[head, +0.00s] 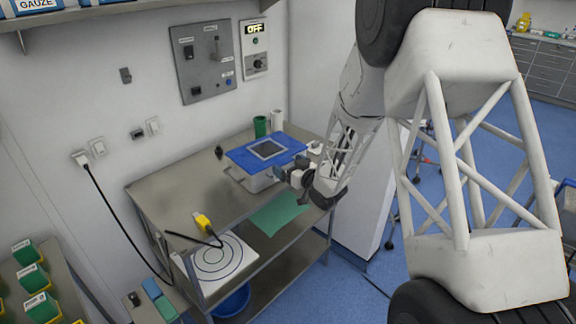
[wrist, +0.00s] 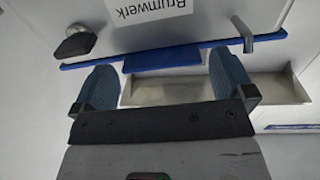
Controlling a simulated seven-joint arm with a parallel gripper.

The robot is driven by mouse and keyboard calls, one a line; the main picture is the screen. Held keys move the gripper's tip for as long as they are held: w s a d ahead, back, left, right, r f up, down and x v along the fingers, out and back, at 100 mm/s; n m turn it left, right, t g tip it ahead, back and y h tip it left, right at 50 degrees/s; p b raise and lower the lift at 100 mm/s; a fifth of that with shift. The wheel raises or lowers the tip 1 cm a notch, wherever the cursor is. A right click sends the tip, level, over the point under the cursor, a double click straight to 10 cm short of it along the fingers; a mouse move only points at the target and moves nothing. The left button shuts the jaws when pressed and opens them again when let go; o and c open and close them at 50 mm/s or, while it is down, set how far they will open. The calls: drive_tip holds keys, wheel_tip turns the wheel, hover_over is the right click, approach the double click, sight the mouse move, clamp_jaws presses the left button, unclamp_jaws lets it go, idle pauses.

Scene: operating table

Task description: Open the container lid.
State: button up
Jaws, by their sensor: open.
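The container (head: 254,180) is a pale box standing on the steel table. Its blue lid (head: 291,142) has a grey rectangular panel in the middle and looks closed in the head view. My gripper (head: 287,175) is at the container's right front side, near the lid's edge. In the wrist view my gripper (wrist: 164,66) is open, with one dark blue finger on each side of a blue tab (wrist: 162,58) on the lid's edge. The fingers look apart from the tab. The container's pale wall (wrist: 125,15) carries an upside-down label. Contact with the lid cannot be told.
Green and white cylinders (head: 260,127) stand behind the container. The steel table (head: 175,191) has free room at left, with a yellow-ended cable tool (head: 204,222) near its front. A control panel (head: 205,60) is on the wall. A green cloth (head: 277,213) lies on the lower shelf.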

drive_tip(key=shift+w+a, duration=0.3)
drive_tip(key=c, duration=1.1)
drive_tip(key=shift+r, duration=0.1)
